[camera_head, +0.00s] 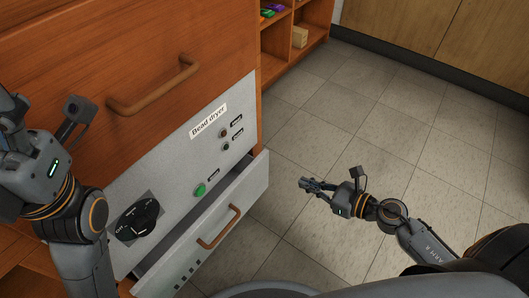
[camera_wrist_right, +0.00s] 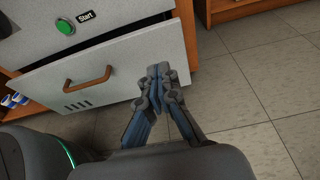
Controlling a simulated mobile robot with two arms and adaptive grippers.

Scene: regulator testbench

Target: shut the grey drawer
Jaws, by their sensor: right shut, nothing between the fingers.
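The grey drawer (camera_head: 213,215) stands pulled partly out at the bottom of the grey panel. It has a brown bar handle (camera_head: 219,228), and its open top edge shows a gap behind the front. In the right wrist view the drawer front (camera_wrist_right: 130,72) and its handle (camera_wrist_right: 88,79) lie ahead and to the left. My right gripper (camera_head: 305,184) is shut and empty, to the right of the drawer in the head view. In the wrist view its fingertips (camera_wrist_right: 158,72) overlap the drawer front's right part; contact cannot be told. My left arm is at the left edge; its fingers are not visible.
The grey panel (camera_head: 180,160) above the drawer has a dark knob (camera_head: 139,216), a green button (camera_head: 199,190) and a "Bead dryer" label (camera_head: 209,121). A wooden drawer with a handle (camera_head: 154,87) is above. Open tiled floor (camera_head: 400,130) lies to the right.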

